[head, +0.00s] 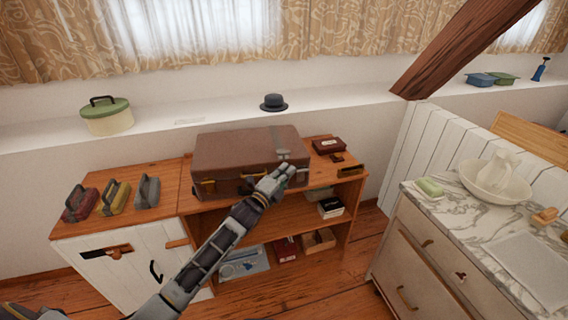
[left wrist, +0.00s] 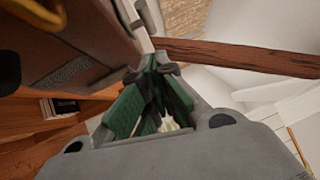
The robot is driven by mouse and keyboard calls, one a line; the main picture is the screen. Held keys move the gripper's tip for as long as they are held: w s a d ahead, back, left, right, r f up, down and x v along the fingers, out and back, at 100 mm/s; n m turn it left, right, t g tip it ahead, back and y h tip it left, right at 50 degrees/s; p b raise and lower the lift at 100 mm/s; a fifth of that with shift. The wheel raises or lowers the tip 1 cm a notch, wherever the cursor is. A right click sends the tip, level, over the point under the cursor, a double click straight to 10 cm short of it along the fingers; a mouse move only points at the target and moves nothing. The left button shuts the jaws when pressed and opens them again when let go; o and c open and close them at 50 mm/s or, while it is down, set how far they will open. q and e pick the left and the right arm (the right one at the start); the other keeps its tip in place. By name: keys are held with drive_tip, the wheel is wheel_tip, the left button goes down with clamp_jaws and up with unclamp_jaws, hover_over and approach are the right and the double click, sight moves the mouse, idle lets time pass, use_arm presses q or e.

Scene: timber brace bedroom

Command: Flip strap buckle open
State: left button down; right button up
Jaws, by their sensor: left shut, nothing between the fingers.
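A brown suitcase (head: 232,149) lies shut on the wooden cabinet. My left gripper (head: 287,172) is at the front right of the suitcase, over the strap's lower end, and hides the buckle area there. In the left wrist view, the green finger pads (left wrist: 153,98) are close together with nothing held between them. The suitcase (left wrist: 80,50) fills the upper left of that view, close beside the fingers. Whether the fingers touch the strap cannot be told. My right gripper is not in view.
The cabinet top (head: 153,178) carries several flat irons on the left and a dark red box (head: 328,146) on the right. Open shelves below hold books and boxes. A marble-topped dresser (head: 470,217) stands at the right, and a timber brace (head: 463,47) slants above.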

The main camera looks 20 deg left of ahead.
sight(284, 159)
use_arm(q)
drive_tip(key=shift+w+a+r, duration=0.15)
drive_tip(key=shift+w+a, duration=0.15)
drive_tip(key=shift+w, duration=0.3)
drive_tip(key=shift+w+a+r, duration=0.1)
drive_tip(key=shift+w+a, duration=0.2)
drive_tip(key=shift+w, duration=0.25)
drive_tip(key=shift+w+a+r, duration=0.15)
drive_tip(key=shift+w+a, duration=0.15)
drive_tip(key=shift+w, duration=0.3)
drive_tip(key=shift+r+p, duration=0.15)
drive_tip(key=shift+p, duration=0.2)
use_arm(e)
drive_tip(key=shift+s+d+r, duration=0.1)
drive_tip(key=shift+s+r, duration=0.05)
use_arm(q)
drive_tip(key=shift+r+n+g+p, duration=0.3)
drive_tip(key=shift+n+p, duration=0.1)
drive_tip(key=shift+p, duration=0.55)
drive_tip(key=shift+w+r, duration=0.1)
drive_tip(key=shift+r+p, duration=0.1)
drive_tip(key=shift+p, duration=0.4)
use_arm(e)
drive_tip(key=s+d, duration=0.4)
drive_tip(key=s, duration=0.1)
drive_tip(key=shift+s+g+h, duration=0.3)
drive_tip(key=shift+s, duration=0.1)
